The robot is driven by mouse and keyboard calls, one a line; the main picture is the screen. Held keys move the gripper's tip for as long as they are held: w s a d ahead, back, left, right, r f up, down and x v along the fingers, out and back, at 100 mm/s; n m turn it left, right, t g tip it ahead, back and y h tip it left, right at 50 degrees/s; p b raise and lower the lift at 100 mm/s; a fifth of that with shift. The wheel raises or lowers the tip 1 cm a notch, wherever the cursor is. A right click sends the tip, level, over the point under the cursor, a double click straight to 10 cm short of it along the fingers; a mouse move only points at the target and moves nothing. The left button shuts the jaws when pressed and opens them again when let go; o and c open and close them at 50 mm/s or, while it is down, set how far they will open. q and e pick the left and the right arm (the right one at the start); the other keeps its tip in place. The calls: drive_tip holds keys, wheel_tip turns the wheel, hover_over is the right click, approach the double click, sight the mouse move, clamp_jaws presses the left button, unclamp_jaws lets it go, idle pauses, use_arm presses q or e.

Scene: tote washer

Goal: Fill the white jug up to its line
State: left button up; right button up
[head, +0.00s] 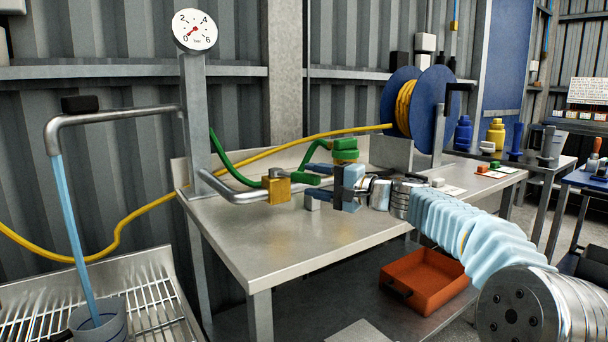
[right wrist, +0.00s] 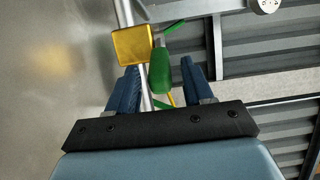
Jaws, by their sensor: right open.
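A stream of water (head: 75,240) falls from the bent grey spout (head: 115,119) into the jug (head: 117,325), which looks grey-white, at the lower left. Its lower part is cut off by the frame, and I cannot read its line or level. A brass valve block (head: 277,188) with a green lever handle (head: 307,180) sits on the pipe above the steel table. My right gripper (head: 315,173) is open, with its blue fingers on either side of the green handle. The right wrist view shows the handle (right wrist: 160,72) between the fingertips; I cannot tell if they touch it. My left gripper is not in view.
The jug stands at a slatted steel drain rack (head: 150,290). A gauge (head: 195,31) tops the grey post. A yellow hose runs to a blue reel (head: 437,95). The steel table's front (head: 270,240) is clear. An orange-red bin (head: 428,280) sits below.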

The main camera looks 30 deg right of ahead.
sight(305, 179)
drive_tip(key=shift+p+x, duration=0.3)
drive_tip(key=shift+x, duration=1.3)
clamp_jaws()
